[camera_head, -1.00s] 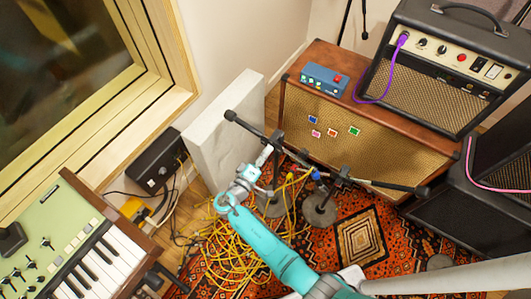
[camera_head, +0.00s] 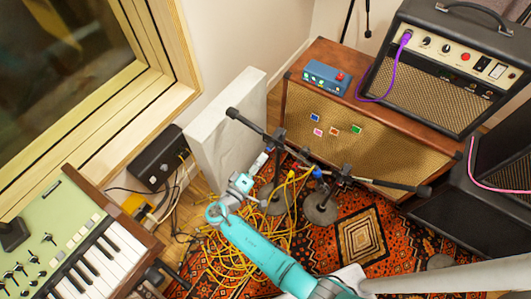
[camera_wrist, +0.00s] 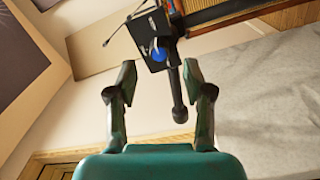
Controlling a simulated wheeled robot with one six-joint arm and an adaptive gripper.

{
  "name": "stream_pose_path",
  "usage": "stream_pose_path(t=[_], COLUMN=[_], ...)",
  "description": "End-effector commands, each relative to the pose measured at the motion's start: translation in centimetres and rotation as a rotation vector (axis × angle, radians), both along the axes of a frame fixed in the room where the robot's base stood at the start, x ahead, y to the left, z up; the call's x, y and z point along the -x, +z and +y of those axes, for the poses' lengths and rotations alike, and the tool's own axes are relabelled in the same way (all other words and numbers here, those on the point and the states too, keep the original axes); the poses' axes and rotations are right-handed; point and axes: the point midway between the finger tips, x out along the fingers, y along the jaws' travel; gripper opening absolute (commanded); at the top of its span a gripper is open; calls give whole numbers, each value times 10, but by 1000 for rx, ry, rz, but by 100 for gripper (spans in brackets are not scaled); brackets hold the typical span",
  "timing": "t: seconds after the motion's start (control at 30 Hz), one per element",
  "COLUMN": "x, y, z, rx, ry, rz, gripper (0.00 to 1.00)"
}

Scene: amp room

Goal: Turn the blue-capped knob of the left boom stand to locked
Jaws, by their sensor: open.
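The blue-capped knob (camera_wrist: 158,53) shows as a round blue disc on a black clutch block (camera_wrist: 153,38) in the wrist view. A dark boom with a thick end (camera_wrist: 180,112) runs down past it. My gripper (camera_wrist: 157,78) is open, with one finger to each side of the knob in the picture; it appears short of the knob and holds nothing. In the head view my gripper (camera_head: 262,161) is beside the upper part of the left boom stand (camera_head: 250,123), whose clutch is partly hidden. The knob's exact setting is hard to tell.
A second boom stand (camera_head: 390,183) stands close to the right, with a blue part (camera_head: 317,172) near it. A white panel (camera_head: 222,130) is just left. Yellow cables (camera_head: 235,255) tangle on the patterned rug (camera_head: 360,235). A cabinet (camera_head: 380,150) stands behind.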

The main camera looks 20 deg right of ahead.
Motion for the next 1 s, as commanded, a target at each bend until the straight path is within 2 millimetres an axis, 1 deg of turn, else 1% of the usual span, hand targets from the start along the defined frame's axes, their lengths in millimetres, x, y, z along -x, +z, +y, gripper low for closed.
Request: stream_pose_path(t=[0.03,0.2,0.4,0.57,1.0], x=[6,24,38,42,42], y=[0,-1,-2,-2,-2], z=[10,35,53,57,57], rx=[0,1,0,0,0], ry=[5,4,2,0,0], rz=[0,-1,0,0,0], gripper=[51,51,51,51,51])
